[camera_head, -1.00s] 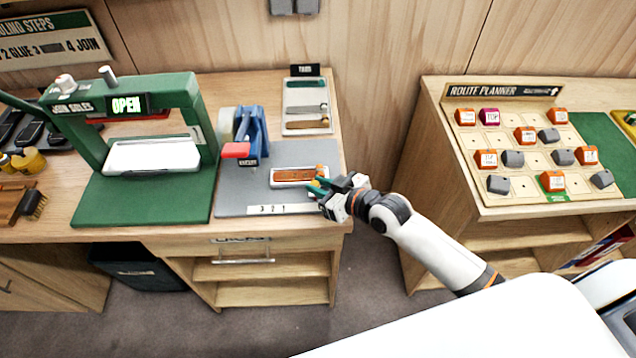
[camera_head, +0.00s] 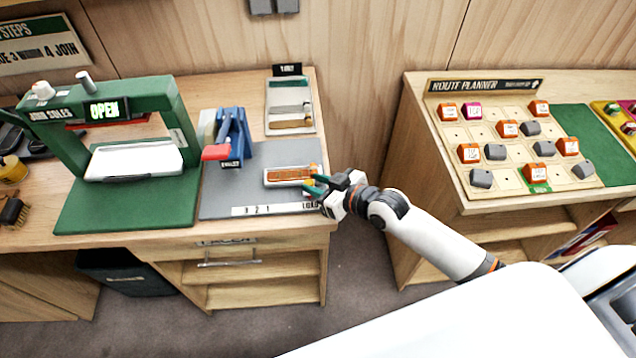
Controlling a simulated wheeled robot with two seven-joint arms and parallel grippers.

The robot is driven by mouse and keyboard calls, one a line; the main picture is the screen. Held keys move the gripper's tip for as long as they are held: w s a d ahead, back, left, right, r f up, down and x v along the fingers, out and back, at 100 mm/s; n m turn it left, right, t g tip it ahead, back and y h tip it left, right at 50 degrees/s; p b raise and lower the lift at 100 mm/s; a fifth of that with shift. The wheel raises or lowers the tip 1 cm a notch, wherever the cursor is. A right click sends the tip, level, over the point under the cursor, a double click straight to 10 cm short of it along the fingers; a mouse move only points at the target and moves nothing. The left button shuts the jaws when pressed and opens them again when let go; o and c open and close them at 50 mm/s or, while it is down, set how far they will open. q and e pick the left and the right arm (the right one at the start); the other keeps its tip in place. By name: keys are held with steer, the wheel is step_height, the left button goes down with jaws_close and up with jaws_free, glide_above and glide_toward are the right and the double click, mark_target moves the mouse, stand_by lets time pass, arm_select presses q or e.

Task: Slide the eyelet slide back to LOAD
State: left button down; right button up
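The eyelet slide (camera_head: 284,177) is a pale tray with an orange-brown piece on it, lying on the grey base plate (camera_head: 230,184) of the blue eyelet press (camera_head: 233,140). A white label strip (camera_head: 255,210) along the plate's front edge reads 3, 2, 1 and LOAD. The slide lies toward the LOAD end, its right part above that word. My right gripper (camera_head: 318,186) has its teal fingertips at the slide's right end. They hide that end, so I cannot tell whether they grip it. My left gripper is out of view.
The green sole press (camera_head: 130,108) stands to the left and its display reads OPEN. A tray with several strips (camera_head: 290,105) lies behind the plate. The route planner board (camera_head: 500,145) is on a separate bench at right, past a floor gap.

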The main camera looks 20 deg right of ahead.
steer(key=shift+s+d+r, duration=0.1)
steer(key=shift+s+d, duration=0.1)
steer(key=shift+s, duration=0.2)
steer(key=b+v, duration=0.2)
steer(key=v, duration=0.9)
steer(key=shift+d, duration=0.1)
steer(key=s+d+f+m+g+h, duration=0.15)
steer(key=d+f, duration=0.25)
steer(key=f, duration=0.4)
steer(key=s+d+f+m+h, duration=0.1)
steer(key=d+f+h, duration=0.15)
steer(key=f, duration=0.65)
steer(key=s+d+f+m+g+h, duration=0.1)
steer(key=d+f, duration=0.3)
steer(key=f, duration=0.4)
steer(key=s+a+f+g+h, duration=0.15)
steer(key=s+f+g, duration=0.25)
steer(key=s+f, duration=0.9)
steer(key=s+a+f+g, duration=0.2)
steer(key=s+a+f, duration=0.2)
steer(key=s+f, duration=0.2)
steer(key=s+a+f+g, duration=0.2)
steer(key=s+a+f, duration=0.3)
steer(key=s, duration=0.5)
steer(key=shift+s+f, duration=0.3)
steer(key=shift+f, duration=0.2)
